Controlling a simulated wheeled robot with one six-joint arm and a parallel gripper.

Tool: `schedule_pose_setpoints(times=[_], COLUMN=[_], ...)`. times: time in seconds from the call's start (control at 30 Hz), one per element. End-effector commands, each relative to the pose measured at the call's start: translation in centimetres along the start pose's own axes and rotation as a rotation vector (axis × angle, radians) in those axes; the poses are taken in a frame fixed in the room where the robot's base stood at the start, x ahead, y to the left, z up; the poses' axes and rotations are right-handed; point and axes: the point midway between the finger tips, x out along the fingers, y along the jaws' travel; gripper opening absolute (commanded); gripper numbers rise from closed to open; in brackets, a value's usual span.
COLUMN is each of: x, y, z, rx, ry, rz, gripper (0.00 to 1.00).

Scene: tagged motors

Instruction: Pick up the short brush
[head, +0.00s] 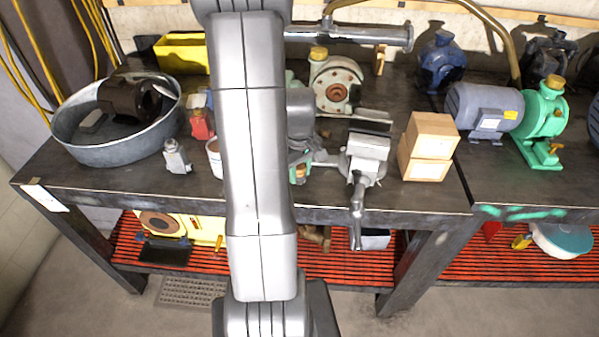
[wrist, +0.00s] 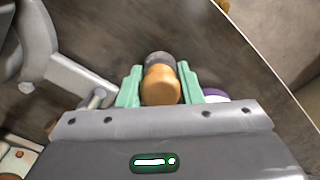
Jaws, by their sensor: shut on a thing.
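The short brush (wrist: 161,84) shows in the wrist view with a rounded orange-brown wooden handle and a dark grey end. My gripper (wrist: 160,72) is shut on it, with a green finger on each side of the handle. The handle end faces the wrist camera and the dark end points away, over the dark bench top. Whether the brush touches the bench cannot be told. In the head view my arm hides most of the gripper; a small orange and green bit shows just right of the arm.
A grey vise (head: 366,158) stands right of my arm, with stacked cardboard boxes (head: 427,147) beyond it. A metal tub (head: 118,152) holds a dark motor at the left. A grey bottle (head: 177,157) stands near the bench's front edge. A white and purple thing (wrist: 215,95) is beside my right finger.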

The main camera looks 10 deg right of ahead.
Motion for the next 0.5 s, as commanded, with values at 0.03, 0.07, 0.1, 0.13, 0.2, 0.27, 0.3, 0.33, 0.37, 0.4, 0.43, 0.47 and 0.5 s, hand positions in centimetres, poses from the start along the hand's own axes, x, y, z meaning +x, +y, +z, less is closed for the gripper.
schedule_pose_setpoints(times=[0.03, 0.07, 0.1, 0.13, 0.2, 0.27, 0.3, 0.33, 0.37, 0.4, 0.43, 0.47, 0.5], x=[0.0, -0.1, -0.3, -0.5, -1.1, -2.0, -2.6, -3.2, -3.7, -4.5, -5.0, -5.6, -6.4], y=[0.0, 0.0, 0.0, 0.0, 0.1, 0.1, 0.1, 0.1, 0.1, 0.1, 0.1, 0.1, 0.1], z=[0.0, 0.0, 0.0, -0.1, -0.1, -0.1, -0.1, -0.1, -0.1, -0.1, -0.1, -0.1, -0.1], rx=[0.000, 0.000, 0.000, 0.000, 0.000, 0.000, 0.000, 0.000, 0.000, 0.000, 0.000, 0.000, 0.000], ry=[0.000, 0.001, 0.001, 0.002, 0.003, 0.005, 0.005, 0.006, 0.006, 0.005, 0.006, 0.005, 0.005], rz=[0.000, 0.001, 0.001, 0.002, 0.002, 0.003, 0.003, 0.004, 0.004, 0.004, 0.004, 0.003, 0.004], gripper=[0.10, 0.10, 0.10, 0.10, 0.10, 0.10, 0.10, 0.10, 0.10, 0.10, 0.10, 0.10, 0.10])
